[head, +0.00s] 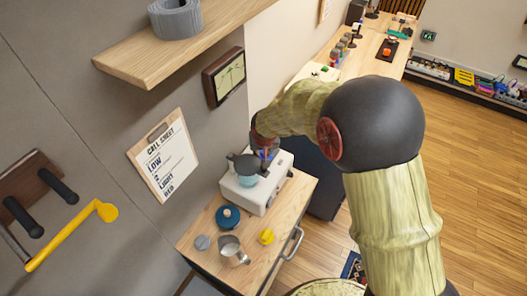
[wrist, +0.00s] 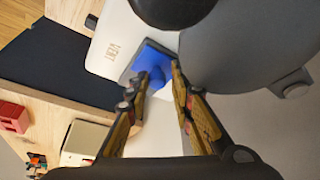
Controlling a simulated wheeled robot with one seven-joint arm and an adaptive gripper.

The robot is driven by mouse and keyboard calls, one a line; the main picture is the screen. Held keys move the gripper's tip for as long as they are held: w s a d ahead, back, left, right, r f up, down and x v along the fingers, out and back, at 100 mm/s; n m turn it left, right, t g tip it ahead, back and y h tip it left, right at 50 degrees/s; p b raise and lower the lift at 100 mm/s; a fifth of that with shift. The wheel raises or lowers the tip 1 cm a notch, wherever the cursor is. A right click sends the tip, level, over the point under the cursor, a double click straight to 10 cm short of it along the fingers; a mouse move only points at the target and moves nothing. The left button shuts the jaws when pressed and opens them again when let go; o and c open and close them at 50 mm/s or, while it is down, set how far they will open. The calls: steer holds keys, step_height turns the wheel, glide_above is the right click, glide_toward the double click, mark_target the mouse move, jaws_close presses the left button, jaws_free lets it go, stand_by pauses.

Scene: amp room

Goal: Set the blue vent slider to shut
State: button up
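The blue vent slider (wrist: 152,62) is on the white box (wrist: 115,30), beside a printed "VENT" label. Its raised blue knob (wrist: 157,80) shows between my fingertips. In the head view the slider (head: 268,154) is a small blue patch on top of the white box (head: 259,196), partly hidden by my gripper. My gripper (wrist: 161,88) is open, one finger on each side of the knob in the picture. I cannot tell whether either finger touches it. Which end of its travel the slider is at is not clear.
A dark grey vessel (head: 244,163) stands on the box close to my gripper, above a teal part (head: 247,180). A metal jug (head: 229,250), a blue round lid (head: 228,217) and a yellow item (head: 267,237) are on the wooden cabinet top (head: 199,227). A shelf (head: 180,45) juts out above.

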steer(key=shift+o, duration=1.3)
steer(key=shift+w+r, duration=0.1)
steer(key=shift+r, duration=0.3)
step_height(320, 180, up, 9)
steer(key=shift+r, duration=0.1)
